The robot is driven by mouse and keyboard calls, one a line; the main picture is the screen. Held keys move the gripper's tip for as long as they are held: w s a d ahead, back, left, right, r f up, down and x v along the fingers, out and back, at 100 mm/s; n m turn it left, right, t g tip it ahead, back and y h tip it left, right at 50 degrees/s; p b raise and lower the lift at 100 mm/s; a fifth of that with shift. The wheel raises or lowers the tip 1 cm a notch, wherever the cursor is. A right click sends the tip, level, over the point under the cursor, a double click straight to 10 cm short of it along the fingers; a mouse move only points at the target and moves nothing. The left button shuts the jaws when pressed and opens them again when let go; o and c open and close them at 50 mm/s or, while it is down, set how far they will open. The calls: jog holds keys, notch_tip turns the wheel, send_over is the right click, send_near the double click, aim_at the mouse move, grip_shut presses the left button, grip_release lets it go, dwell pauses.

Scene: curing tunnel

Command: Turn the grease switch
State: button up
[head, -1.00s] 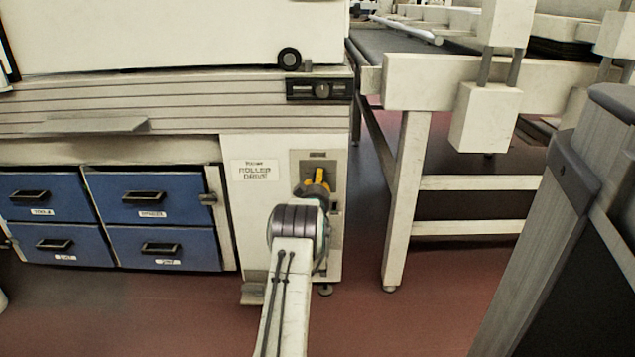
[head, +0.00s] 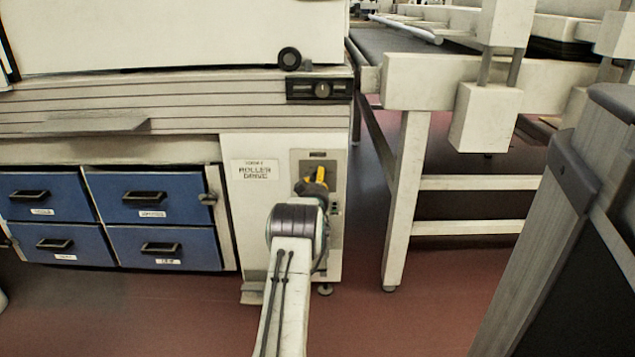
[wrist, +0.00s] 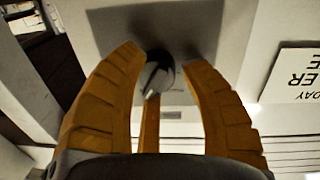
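A small rotary knob (wrist: 157,76) with a pale pointer stands on a grey plate in the wrist view; I take it for the grease switch, but no label says so. My gripper (wrist: 161,62) is open, its yellow fingers on both sides of the knob. A gap shows between the right finger and the knob; whether the left finger touches it, I cannot tell. In the head view my gripper (head: 316,177) is in front of the grey plate (head: 315,156) on the white cabinet, and it hides the knob.
A sign (head: 255,171) reading "ROLLER DRIVE" is left of the plate. Another dark knob (head: 322,90) sits on a black panel above. Blue drawers (head: 150,195) are at the left.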

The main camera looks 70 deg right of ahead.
jog(key=o, duration=0.4)
jog(key=shift+f, duration=0.1)
jog(key=shift+a, duration=0.1)
jog(key=v, duration=1.1)
jog(key=shift+s+a, duration=0.15)
jog(key=shift+a, duration=0.2)
